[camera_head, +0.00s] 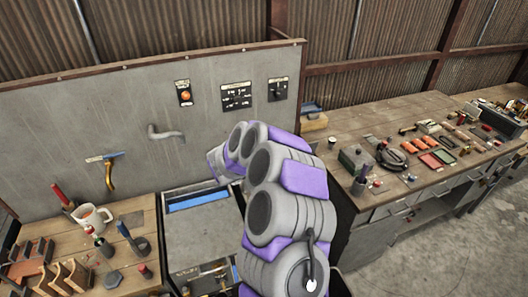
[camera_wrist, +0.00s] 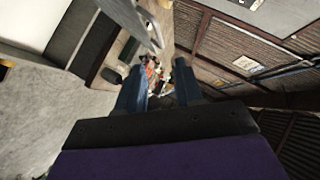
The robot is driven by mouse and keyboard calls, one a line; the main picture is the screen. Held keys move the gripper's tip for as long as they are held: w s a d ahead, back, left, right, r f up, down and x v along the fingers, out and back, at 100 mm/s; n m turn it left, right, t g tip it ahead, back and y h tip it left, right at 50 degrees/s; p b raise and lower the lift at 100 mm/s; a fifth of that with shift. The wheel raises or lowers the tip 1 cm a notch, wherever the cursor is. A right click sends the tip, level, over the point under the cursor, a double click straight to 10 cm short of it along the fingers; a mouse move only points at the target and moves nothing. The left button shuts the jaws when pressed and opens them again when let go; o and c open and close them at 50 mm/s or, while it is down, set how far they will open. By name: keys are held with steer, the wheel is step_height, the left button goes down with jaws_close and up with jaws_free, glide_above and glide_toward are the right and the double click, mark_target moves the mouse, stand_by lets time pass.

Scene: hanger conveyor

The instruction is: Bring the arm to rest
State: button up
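My purple and grey arm is raised and bent in front of the grey panel (camera_head: 130,100) in the head view. Its far end points left, toward the panel, and my gripper is hidden behind the arm links there. In the wrist view my gripper (camera_wrist: 158,85) shows two blue fingers standing apart. I see nothing held between them; the small coloured items seen through the gap lie farther off.
A grey hooked handle (camera_head: 166,133) sticks out of the panel. Left of it is a hammer-like tool (camera_head: 108,170). A left workbench (camera_head: 125,210) holds a mug (camera_head: 92,218) and tools. A cluttered workbench (camera_head: 410,197) stands right. Open floor (camera_head: 455,240) shows at lower right.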

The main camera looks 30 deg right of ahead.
stand_by(0.3)
